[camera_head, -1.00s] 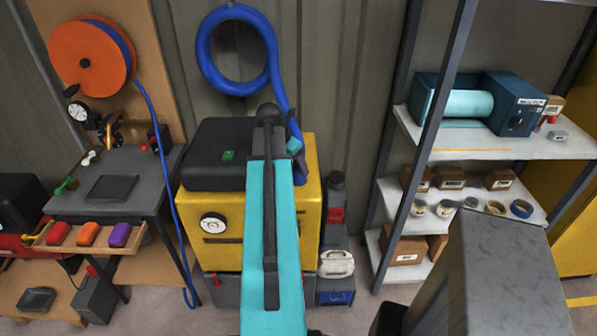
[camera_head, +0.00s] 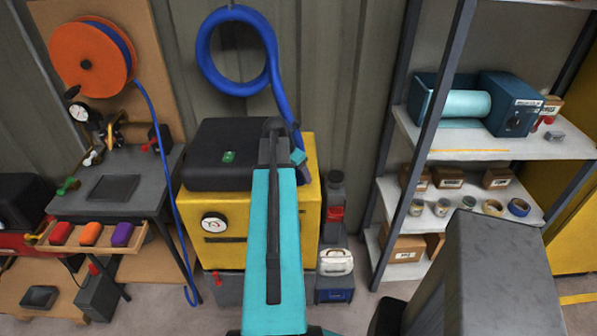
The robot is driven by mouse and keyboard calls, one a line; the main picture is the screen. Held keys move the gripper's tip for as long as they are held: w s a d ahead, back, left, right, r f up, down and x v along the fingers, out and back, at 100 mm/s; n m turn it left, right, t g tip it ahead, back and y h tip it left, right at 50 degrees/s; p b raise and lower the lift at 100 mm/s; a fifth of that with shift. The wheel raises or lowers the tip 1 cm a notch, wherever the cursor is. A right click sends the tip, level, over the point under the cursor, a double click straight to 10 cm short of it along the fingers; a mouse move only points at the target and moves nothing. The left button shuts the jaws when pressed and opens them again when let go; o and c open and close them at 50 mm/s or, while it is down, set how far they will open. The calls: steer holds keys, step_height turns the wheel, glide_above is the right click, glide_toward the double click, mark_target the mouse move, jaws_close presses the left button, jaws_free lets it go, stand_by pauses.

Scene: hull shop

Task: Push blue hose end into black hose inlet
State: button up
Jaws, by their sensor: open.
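A thick blue hose (camera_head: 207,52) hangs in a loop on the wall, and its tail runs down the right side to behind my arm. Its lower end is hidden there, beside a black box (camera_head: 215,150) with a green label on top of a yellow machine (camera_head: 312,205). No black hose inlet can be made out. My cyan arm link reaches up the middle in front of the machine. A small teal piece, probably of my wrist, shows beside the hose's lower part. My gripper's fingers are hidden behind the arm, so I cannot tell whether they touch the hose.
A thinner blue hose (camera_head: 166,160) hangs from an orange reel (camera_head: 78,64) to the floor at left. A workbench (camera_head: 150,185) stands left. A shelf rack (camera_head: 480,145) stands right. A white-topped blue container (camera_head: 335,285) and a dark bottle (camera_head: 335,200) stand right of the machine.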

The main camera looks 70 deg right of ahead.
steer(key=c, duration=1)
steer(key=shift+c, duration=0.6)
steer(key=shift+r, duration=0.15)
steer(key=shift+c, duration=0.7)
steer(key=shift+r+b, duration=0.85)
steer(key=shift+r, duration=0.8)
steer(key=s+a+b, duration=0.2)
steer(key=a+b, duration=0.2)
steer(key=a, duration=0.6)
steer(key=shift+s+a+r+b, duration=0.2)
steer(key=shift+a+r+b, duration=0.05)
steer(key=shift+a+b, duration=0.15)
steer(key=shift+a+b, duration=0.2)
steer(key=shift+b, duration=0.65)
steer(key=shift+b, duration=0.4)
